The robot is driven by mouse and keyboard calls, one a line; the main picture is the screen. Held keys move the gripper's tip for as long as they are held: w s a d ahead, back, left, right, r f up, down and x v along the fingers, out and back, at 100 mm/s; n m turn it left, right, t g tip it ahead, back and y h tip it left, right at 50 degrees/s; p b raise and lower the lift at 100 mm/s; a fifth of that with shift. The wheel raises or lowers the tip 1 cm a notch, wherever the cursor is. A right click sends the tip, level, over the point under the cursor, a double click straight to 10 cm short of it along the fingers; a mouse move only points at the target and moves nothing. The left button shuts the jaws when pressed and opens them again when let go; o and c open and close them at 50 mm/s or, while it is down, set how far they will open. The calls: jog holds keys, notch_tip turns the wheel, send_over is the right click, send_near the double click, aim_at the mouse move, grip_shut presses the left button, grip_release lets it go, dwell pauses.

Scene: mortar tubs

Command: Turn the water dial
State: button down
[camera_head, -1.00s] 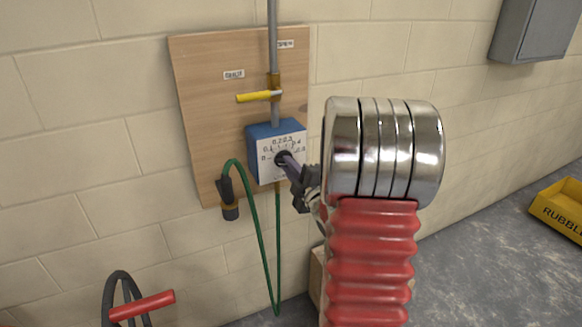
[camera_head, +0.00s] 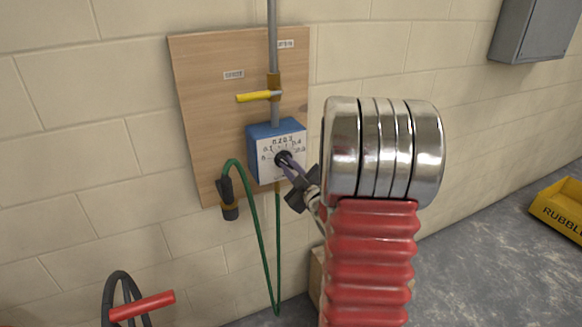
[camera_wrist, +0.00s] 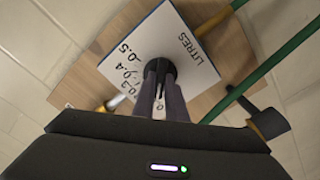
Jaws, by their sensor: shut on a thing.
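The water dial is a black knob (camera_wrist: 160,68) on the white numbered face (camera_head: 274,160) of a blue box (camera_head: 272,129) fixed to a wooden board. In the wrist view the face (camera_wrist: 189,49) carries the word LITRES and numbers such as 0.3, 0.4 and 0.5. My gripper (camera_head: 287,162) reaches the face from the lower right, and its fingers are shut on the knob. The fingertips also meet at the knob in the wrist view (camera_wrist: 160,72). The fingers partly hide the knob and its pointer.
A yellow lever (camera_head: 254,97) sits on the grey pipe (camera_head: 272,40) above the box. A green hose (camera_head: 259,230) with a dark nozzle (camera_head: 228,198) hangs at the left. A yellow rubble tub (camera_head: 562,208) stands at the right. My red arm hides part of the wall.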

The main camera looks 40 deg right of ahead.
jog(key=m, duration=0.5)
jog(key=shift+f+m, duration=0.15)
jog(key=shift+m, duration=0.15)
jog(key=m, duration=0.5)
jog(key=shift+m, duration=0.4)
jog(key=c, duration=1.8)
grip_release()
jog(key=shift+d, duration=0.1)
jog(key=shift+s, duration=0.15)
